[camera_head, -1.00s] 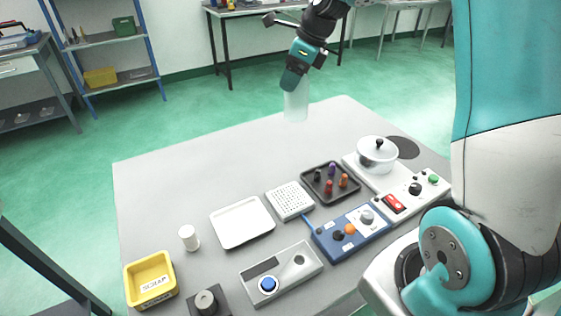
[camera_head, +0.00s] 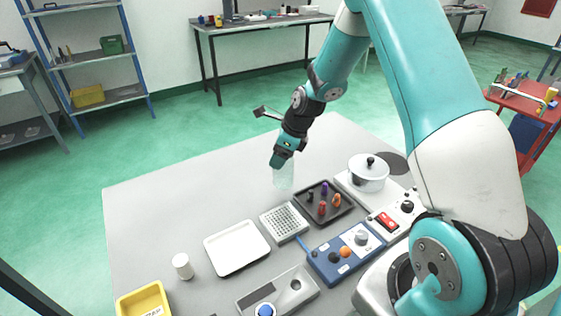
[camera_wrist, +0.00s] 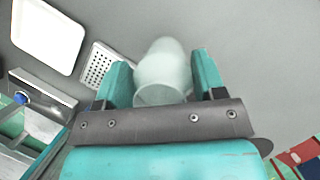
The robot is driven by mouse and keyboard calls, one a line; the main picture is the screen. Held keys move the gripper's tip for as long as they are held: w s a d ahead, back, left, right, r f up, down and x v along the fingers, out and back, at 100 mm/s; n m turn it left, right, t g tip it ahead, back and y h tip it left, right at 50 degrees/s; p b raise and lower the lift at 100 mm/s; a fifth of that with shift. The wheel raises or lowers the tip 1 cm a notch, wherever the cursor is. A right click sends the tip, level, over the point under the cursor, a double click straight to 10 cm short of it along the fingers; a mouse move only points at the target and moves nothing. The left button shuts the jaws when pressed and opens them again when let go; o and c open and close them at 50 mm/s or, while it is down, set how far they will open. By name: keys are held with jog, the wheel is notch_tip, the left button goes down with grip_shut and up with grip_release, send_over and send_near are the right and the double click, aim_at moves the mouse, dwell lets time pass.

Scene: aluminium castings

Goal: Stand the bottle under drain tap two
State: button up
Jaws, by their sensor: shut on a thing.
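A pale, translucent bottle (camera_head: 283,177) is in my gripper (camera_head: 281,160), over the grey table behind the perforated block. In the wrist view the bottle (camera_wrist: 163,68) sits between the two teal fingers of my gripper (camera_wrist: 161,75), which are shut on it. In the head view it hangs nearly upright below the fingers. I cannot tell whether its base touches the table. I cannot pick out any drain tap in either view.
The grey table (camera_head: 150,210) is clear at its left and back. A white tray (camera_head: 237,247), white cylinder (camera_head: 183,266), perforated block (camera_head: 284,222), dark peg tray (camera_head: 324,203), blue control box (camera_head: 346,252) and lidded pot (camera_head: 368,173) stand near the front and right.

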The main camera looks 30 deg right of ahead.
jog(key=shift+f, duration=1.6)
jog(key=shift+f, duration=0.2)
jog(key=o, duration=0.9)
jog(key=shift+r, duration=0.15)
